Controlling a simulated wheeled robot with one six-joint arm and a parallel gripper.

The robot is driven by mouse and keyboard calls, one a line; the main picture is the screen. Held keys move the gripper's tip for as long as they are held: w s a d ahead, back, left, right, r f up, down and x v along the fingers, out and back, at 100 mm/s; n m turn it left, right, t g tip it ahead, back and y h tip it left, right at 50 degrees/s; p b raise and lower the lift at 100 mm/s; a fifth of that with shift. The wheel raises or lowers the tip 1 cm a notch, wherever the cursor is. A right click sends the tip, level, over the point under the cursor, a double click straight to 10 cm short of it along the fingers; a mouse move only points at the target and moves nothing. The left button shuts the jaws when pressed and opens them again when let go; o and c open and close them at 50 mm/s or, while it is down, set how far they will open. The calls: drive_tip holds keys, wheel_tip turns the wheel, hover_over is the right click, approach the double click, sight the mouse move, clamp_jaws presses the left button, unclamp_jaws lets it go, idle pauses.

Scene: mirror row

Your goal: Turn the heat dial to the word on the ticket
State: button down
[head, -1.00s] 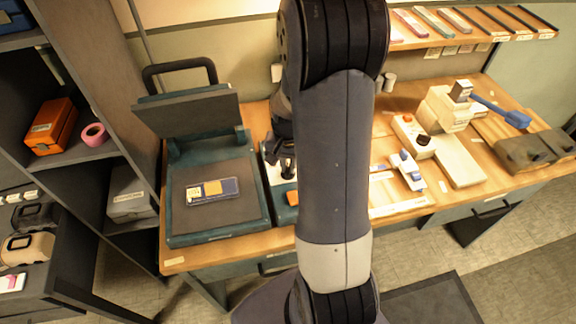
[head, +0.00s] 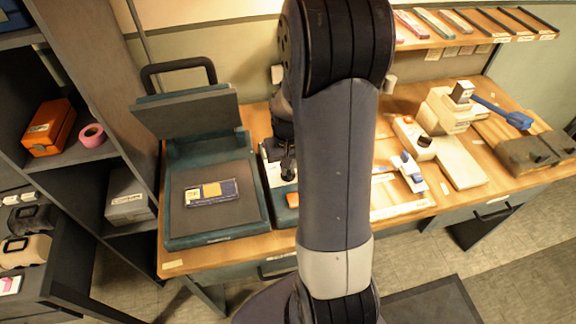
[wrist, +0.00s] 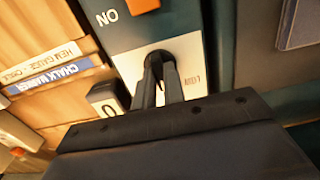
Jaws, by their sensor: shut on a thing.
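The heat dial (wrist: 158,56) is a dark knob on a pale panel (wrist: 191,50), mostly hidden by my fingers in the wrist view. My gripper (wrist: 160,72) points down at the panel and is shut on the dial. Small print, upside down and not clearly legible, shows on the panel right of the fingers. In the head view my gripper (head: 288,170) is over the narrow control box (head: 270,178) beside the teal press. The dial's pointer and setting cannot be read. I cannot make out a ticket with a legible word.
Labelled slots (wrist: 50,66) lie to the left.

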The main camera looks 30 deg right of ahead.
drive_tip(key=c, duration=1.5)
unclamp_jaws()
wheel_tip(320, 180, up, 11)
drive_tip(key=shift+f, duration=0.1)
wheel_tip(320, 180, down, 11)
drive_tip(key=shift+r, duration=0.1)
